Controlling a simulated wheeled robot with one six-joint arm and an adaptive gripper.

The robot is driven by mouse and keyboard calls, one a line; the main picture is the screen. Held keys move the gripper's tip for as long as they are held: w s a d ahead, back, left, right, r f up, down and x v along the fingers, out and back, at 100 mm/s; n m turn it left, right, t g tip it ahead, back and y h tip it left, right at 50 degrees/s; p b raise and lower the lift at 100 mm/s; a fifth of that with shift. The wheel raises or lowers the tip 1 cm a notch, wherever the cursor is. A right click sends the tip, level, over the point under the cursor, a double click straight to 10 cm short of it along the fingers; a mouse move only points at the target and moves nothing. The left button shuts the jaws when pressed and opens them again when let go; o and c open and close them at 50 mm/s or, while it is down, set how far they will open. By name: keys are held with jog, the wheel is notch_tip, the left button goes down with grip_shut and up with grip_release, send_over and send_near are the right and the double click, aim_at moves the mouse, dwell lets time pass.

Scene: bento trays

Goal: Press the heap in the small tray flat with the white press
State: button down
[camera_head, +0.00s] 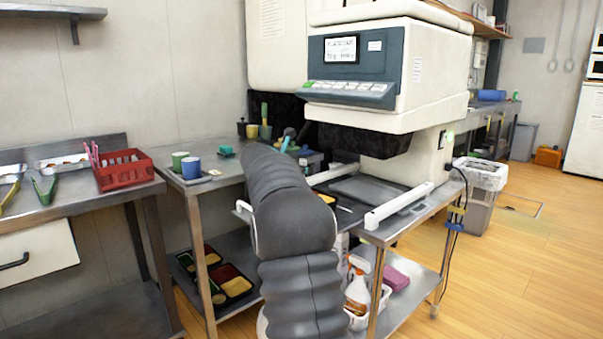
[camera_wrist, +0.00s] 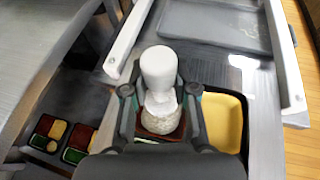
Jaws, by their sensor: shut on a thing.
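The white press (camera_wrist: 159,66) stands between the two fingers of my gripper (camera_wrist: 160,92) in the wrist view, its rounded top toward the camera. My gripper is shut on it. Just below the press in the picture is a pale, grainy heap (camera_wrist: 160,121), in a dark red compartment of the small tray (camera_wrist: 150,133). A yellow compartment (camera_wrist: 224,118) lies to the right of the heap. Whether the press touches the heap cannot be told.
White rails (camera_head: 398,206) flank a flat grey plate (camera_head: 366,190) under the big machine (camera_head: 385,75). More filled trays (camera_head: 234,285) lie on the lower shelf.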

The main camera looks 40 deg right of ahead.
jog(key=shift+r, duration=2.65)
